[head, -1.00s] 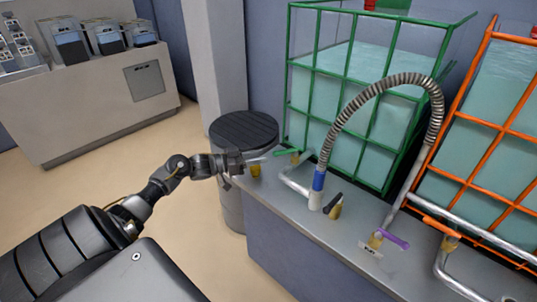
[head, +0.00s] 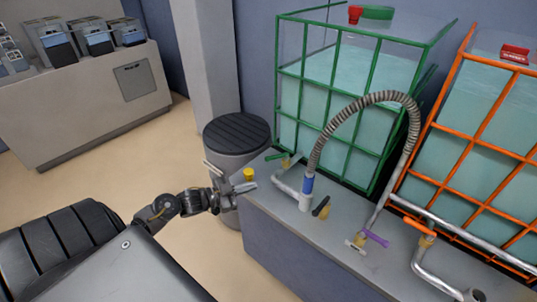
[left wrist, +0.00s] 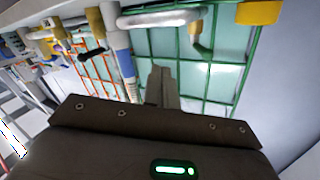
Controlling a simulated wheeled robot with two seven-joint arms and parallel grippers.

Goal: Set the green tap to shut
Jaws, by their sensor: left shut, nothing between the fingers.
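The green tap's handle (head: 275,156) is a thin green bar beside a tan-yellow valve body (head: 288,162), on a pipe in front of the green-framed tank (head: 350,120). The bar points left from the valve in the head view. My left gripper (head: 251,186) is shut and empty at the left end of the counter, beside a yellow fitting (head: 249,174). It is apart from the green handle, nearer to me. In the left wrist view its fingers (left wrist: 163,85) are together, with the green frame behind. The right gripper is not in view.
The grey counter (head: 270,208) also carries a blue-and-white nozzle (head: 307,190) on a ribbed hose (head: 375,98), a black handle (head: 321,206), a purple handle (head: 376,238) and an orange handle (head: 419,226). A dark-lidded drum (head: 237,132) stands behind the counter's left end.

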